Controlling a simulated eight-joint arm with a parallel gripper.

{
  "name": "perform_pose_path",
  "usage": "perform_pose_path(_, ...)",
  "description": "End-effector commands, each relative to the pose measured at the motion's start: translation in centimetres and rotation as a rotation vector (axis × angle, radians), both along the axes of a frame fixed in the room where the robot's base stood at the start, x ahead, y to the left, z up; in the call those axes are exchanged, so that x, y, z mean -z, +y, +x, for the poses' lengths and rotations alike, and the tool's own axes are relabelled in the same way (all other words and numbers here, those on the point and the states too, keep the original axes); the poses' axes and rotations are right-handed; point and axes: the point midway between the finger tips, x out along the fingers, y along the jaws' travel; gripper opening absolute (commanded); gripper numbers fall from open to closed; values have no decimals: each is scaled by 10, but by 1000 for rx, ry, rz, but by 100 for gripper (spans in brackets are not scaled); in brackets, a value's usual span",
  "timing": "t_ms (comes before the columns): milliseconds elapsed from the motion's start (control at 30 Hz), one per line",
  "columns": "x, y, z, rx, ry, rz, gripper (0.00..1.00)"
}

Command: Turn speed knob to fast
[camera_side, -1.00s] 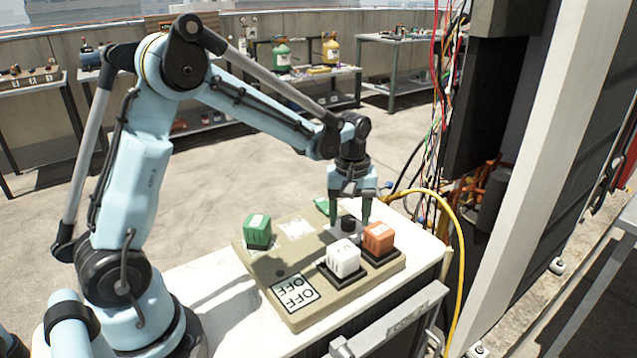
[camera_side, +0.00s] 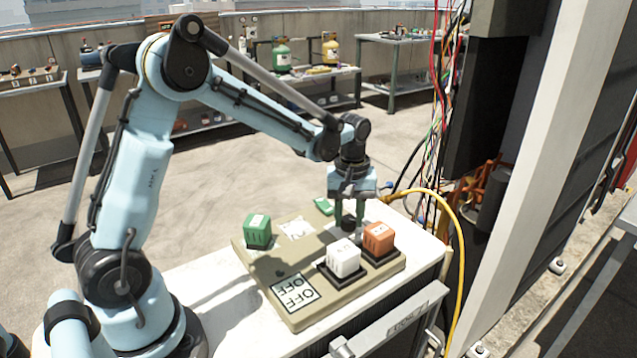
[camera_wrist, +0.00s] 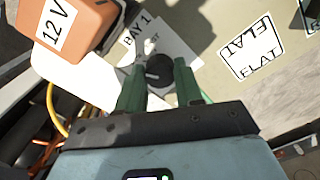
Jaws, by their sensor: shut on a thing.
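The speed knob (camera_wrist: 160,72) is a round black knob on a light plate of the tan board (camera_side: 292,318). It also shows in the side view (camera_side: 348,222), under my gripper. My gripper (camera_side: 348,218) points down with its green fingers on either side of the knob. In the wrist view my gripper (camera_wrist: 160,82) has one finger at the knob's left and one at its right, shut on it. A pale pointer or mark shows beside the knob. The plate's speed markings are too small or covered to read.
A green block (camera_side: 257,230), a white block (camera_side: 343,258) and an orange block (camera_side: 379,238) labelled "12 V" stand on the board close around. A yellow hose (camera_side: 455,250) and loose wires hang at the right.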

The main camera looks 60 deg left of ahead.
Motion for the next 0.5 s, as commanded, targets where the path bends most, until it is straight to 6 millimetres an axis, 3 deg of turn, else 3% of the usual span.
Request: perform_pose_path(500,0,1,0,392,-1,-1,5)
